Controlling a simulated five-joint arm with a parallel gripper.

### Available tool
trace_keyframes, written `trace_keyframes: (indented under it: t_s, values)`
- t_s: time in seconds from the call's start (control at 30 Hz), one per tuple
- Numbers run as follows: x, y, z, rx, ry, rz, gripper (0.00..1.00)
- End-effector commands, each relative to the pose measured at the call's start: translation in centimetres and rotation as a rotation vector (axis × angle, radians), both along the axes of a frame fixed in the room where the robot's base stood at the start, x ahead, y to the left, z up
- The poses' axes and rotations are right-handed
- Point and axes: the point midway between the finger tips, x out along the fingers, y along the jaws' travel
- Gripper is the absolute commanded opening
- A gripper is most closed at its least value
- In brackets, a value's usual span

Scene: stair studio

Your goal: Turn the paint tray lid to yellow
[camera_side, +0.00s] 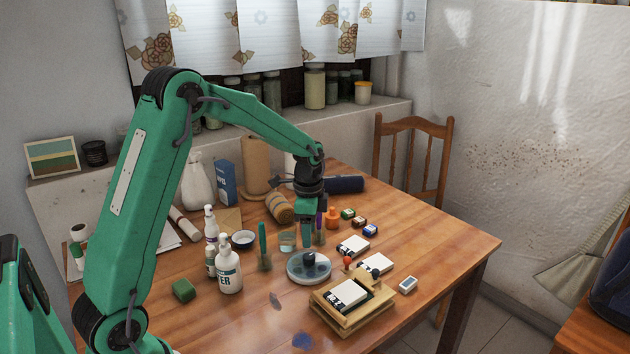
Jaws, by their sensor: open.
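The paint tray (296,276) is a round, pale grey-blue dish lying on the wooden table near its middle. A dark knob (309,259) stands on its lid. The tray's colour wells are too small to tell, and I cannot see where yellow is or which colour the lid points to. My gripper (307,240) is open and points down just above the knob. I cannot tell whether its fingertips reach around the knob.
A wooden box (330,309) with white cards stands in front right of the tray. Small paint jars (370,230) are behind right.

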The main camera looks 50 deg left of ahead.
Motion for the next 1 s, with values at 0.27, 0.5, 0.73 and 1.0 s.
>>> trace_keyframes:
  t_s: [0.27,0.5,0.73,1.0]
  values:
    - [-0.1,0.0,-3.0,-0.001,0.005,0.001,0.5]
    - [-0.1,0.0,-5.8,-0.001,0.004,0.001,0.5]
    - [-0.1,0.0,-7.1,-0.001,0.002,0.001,0.5]
    - [-0.1,0.0,-7.1,-0.001,0.001,0.001,0.5]
